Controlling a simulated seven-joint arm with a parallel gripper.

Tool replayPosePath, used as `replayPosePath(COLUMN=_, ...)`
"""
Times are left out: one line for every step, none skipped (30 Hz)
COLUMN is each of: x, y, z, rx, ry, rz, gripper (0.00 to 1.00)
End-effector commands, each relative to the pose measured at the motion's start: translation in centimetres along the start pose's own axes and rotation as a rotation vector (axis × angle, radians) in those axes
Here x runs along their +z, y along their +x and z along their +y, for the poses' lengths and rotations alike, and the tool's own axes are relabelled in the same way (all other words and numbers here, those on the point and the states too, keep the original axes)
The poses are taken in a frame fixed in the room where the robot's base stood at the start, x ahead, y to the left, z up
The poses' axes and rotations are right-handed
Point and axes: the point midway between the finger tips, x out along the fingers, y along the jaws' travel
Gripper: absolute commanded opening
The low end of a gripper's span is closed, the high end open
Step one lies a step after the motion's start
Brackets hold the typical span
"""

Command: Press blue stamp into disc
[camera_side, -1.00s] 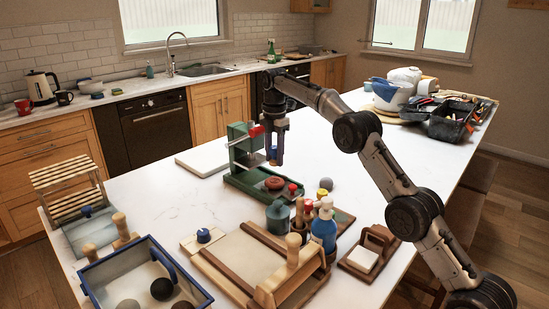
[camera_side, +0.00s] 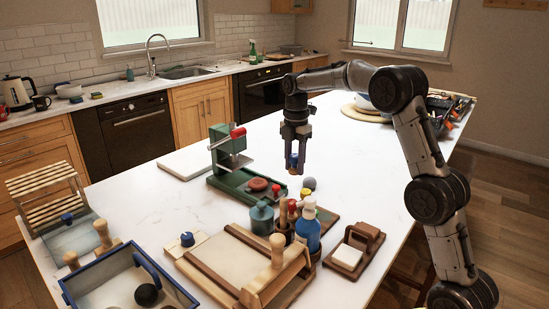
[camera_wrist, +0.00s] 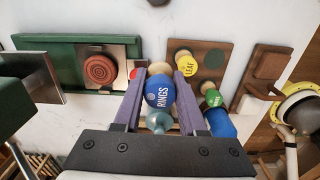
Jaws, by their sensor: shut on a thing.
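The blue stamp (camera_wrist: 160,92), marked RINGS and with a pale wooden end, is held between the fingers of my gripper (camera_wrist: 161,70) in the wrist view. In the side view my gripper (camera_side: 296,145) points down with the stamp (camera_side: 294,160) in it, above the table just right of the green press. The reddish-brown disc (camera_wrist: 100,69) lies on the press's plate and bears concentric rings. It also shows in the side view (camera_side: 257,184). The stamp is apart from the disc, to its right in the wrist view.
The green press (camera_side: 222,160) has a red-ended lever. Yellow LEAF (camera_wrist: 188,64) and green (camera_wrist: 212,97) stamps stand near a brown board (camera_wrist: 212,55).

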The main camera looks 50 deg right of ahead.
Motion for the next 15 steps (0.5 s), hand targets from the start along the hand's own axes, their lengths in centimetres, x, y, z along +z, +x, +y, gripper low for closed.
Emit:
replayPosePath(x=0.1, y=0.1, z=-1.6, rx=-0.001, ry=0.006, rz=0.0, gripper=0.0)
replayPosePath(x=0.2, y=0.2, z=-2.5, rx=-0.002, ry=0.009, rz=0.0, gripper=0.0)
replayPosePath(x=0.2, y=0.4, z=-3.6, rx=-0.001, ry=0.013, rz=0.0, gripper=0.0)
replayPosePath(x=0.2, y=0.6, z=-4.3, rx=0.0, ry=0.015, rz=0.0, gripper=0.0)
replayPosePath(x=0.2, y=0.8, z=-5.2, rx=-0.001, ry=0.017, rz=0.0, gripper=0.0)
replayPosePath(x=0.1, y=1.0, z=-6.2, rx=-0.002, ry=0.019, rz=0.0, gripper=0.0)
replayPosePath(x=0.1, y=1.1, z=-6.9, rx=-0.001, ry=0.021, rz=0.0, gripper=0.0)
replayPosePath(x=0.1, y=1.3, z=-7.5, rx=-0.001, ry=0.023, rz=0.0, gripper=0.0)
replayPosePath(x=0.0, y=1.5, z=-8.3, rx=-0.001, ry=0.024, rz=0.0, gripper=0.0)
replayPosePath(x=0.0, y=1.6, z=-8.9, rx=0.0, ry=0.025, rz=0.0, gripper=0.0)
replayPosePath(x=-0.1, y=1.8, z=-9.3, rx=-0.001, ry=0.027, rz=0.0, gripper=0.0)
replayPosePath(x=-0.1, y=2.0, z=-9.9, rx=-0.001, ry=0.028, rz=0.0, gripper=0.0)
replayPosePath(x=-0.2, y=2.0, z=-10.2, rx=-0.001, ry=0.029, rz=0.0, gripper=0.0)
replayPosePath(x=-0.2, y=2.2, z=-10.6, rx=-0.002, ry=0.03, rz=0.001, gripper=0.0)
replayPosePath(x=-0.2, y=2.2, z=-10.8, rx=-0.002, ry=0.03, rz=0.0, gripper=0.0)
